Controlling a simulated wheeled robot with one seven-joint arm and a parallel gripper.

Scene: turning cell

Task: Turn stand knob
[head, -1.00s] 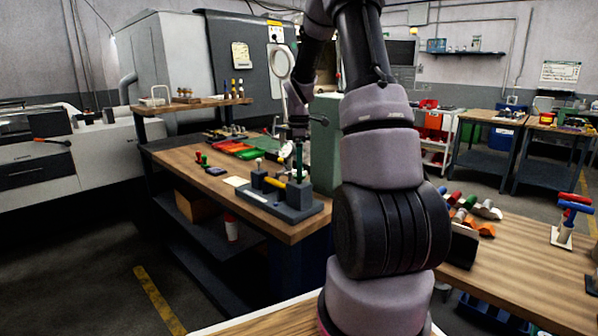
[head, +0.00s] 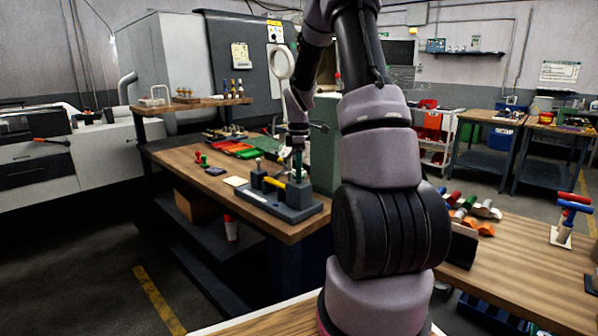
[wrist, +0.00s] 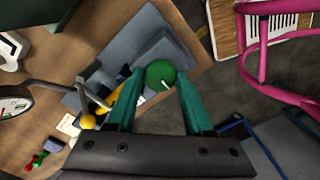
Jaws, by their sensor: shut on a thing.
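The stand has a grey base (head: 285,207) with upright grey blocks, on the near right end of the wooden bench. In the wrist view its grey base (wrist: 150,45) lies under my gripper. A round green knob (wrist: 160,74) with a small white mark sits between the fingertips in the wrist view. My gripper (wrist: 156,83), with two teal fingers, is shut on this knob from above. In the head view my gripper (head: 298,160) points down over the stand's right block. The knob is too small to make out there.
A yellow bar (head: 273,182) lies by the stand's blocks. Red and green trays (head: 238,148) and small red and green pieces (head: 201,159) are farther along the bench. A grey-green cabinet (head: 325,145) stands close behind my gripper. In the wrist view, pink tubing (wrist: 262,50) is at right.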

